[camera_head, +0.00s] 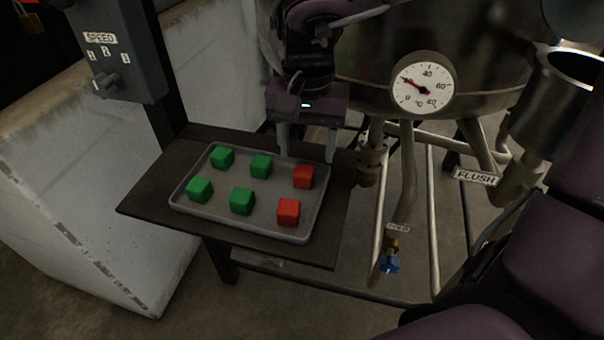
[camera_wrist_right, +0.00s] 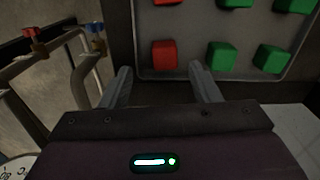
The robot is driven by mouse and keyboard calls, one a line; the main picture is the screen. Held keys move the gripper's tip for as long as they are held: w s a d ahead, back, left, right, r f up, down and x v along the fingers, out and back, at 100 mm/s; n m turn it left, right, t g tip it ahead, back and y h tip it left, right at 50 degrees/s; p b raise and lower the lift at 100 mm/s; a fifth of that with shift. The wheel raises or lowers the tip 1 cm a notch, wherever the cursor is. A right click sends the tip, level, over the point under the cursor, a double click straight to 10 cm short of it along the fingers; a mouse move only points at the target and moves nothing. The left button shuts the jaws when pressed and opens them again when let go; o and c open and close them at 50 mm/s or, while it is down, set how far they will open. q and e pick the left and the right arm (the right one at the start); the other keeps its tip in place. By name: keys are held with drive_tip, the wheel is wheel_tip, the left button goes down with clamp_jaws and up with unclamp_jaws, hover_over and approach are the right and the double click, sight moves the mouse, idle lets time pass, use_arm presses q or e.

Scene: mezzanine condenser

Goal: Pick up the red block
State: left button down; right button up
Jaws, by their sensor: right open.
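Two red blocks lie at the right end of a grey tray (camera_head: 262,224). The far red block (camera_head: 303,176) is closest to my right gripper (camera_head: 307,157); the near red block (camera_head: 288,212) is closer to the tray's front edge. My right gripper is open and empty, fingers pointing down, just behind and above the far red block. In the right wrist view, that block (camera_wrist_right: 164,54) shows between and beyond the open fingertips (camera_wrist_right: 160,70), not visibly touching them. The near red block (camera_wrist_right: 165,3) is cut off at the top edge. My left gripper is not in view.
Several green blocks (camera_head: 242,201) share the tray, left of the red ones. The tray rests on a dark table (camera_head: 150,207). A metal vessel with a dial gauge (camera_head: 423,85) and pipes stand behind and right. A grey speed switch box (camera_head: 116,50) stands at the left.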

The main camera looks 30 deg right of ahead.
sight(304, 170)
drive_tip(key=f, duration=0.2)
drive_tip(key=w+f+b, duration=0.1)
drive_tip(key=f, duration=0.1)
drive_tip(key=shift+f, duration=0.1)
drive_tip(key=shift+s+f, duration=0.1)
drive_tip(key=shift+f, duration=0.3)
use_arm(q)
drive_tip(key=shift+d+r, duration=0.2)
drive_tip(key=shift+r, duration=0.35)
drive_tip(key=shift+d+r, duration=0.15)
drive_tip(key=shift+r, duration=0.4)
use_arm(e)
drive_tip(key=c, duration=1.1)
drive_tip(key=shift+o, duration=0.2)
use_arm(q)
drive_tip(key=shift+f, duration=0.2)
use_arm(e)
drive_tip(key=shift+r, duration=0.2)
